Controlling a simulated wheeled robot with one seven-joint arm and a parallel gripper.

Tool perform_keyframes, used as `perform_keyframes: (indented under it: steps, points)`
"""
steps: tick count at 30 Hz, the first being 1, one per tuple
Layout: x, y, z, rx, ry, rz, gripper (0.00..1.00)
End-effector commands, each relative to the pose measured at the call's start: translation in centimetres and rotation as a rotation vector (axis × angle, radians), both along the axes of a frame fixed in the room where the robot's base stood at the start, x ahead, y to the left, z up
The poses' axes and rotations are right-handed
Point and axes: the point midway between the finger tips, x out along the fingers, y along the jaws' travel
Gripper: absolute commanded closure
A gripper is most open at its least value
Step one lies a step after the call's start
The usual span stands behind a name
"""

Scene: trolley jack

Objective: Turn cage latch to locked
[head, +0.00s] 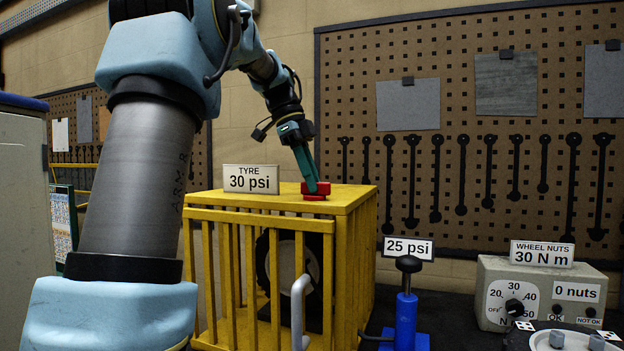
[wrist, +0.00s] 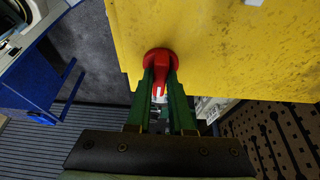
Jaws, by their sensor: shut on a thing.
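The cage latch is a red knob (head: 317,188) on the top of the yellow cage (head: 357,250), near its right side. It also shows in the wrist view as a red round base with a narrow handle (wrist: 157,58), near the edge of the yellow top (wrist: 225,40). My gripper (head: 312,186) reaches down to it from above. In the wrist view its green fingers (wrist: 159,88) are shut on the red handle, one on each side. Part of the handle is hidden between the fingers. The cage's barred front looks shut, with a dark wheel (head: 290,265) behind the bars.
A "TYRE 30 psi" sign (head: 251,179) stands on the cage top, left of the latch. A blue pump (head: 406,310) with a "25 psi" sign (head: 408,248) stands right of the cage. A wheel-nut box (head: 540,292) is farther right. A pegboard wall (head: 470,110) is behind.

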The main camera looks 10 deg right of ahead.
Motion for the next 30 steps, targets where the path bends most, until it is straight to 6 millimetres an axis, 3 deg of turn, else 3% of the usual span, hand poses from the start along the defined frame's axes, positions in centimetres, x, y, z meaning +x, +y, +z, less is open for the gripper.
perform_keyframes:
  steps: [4, 5, 12, 23, 30]
  points:
    - [0.0, 0.0, 0.0, 0.001, -0.001, -0.001, 1.0]
    - [0.0, 0.0, 0.0, 0.001, -0.001, -0.001, 0.78]
    - [0.0, 0.0, 0.0, 0.001, 0.0, 0.0, 0.51]
    - [0.2, 0.2, 0.5, 0.0, -0.003, 0.001, 0.5]
    - [1.0, 1.5, 4.1, -0.001, -0.003, 0.002, 0.5]
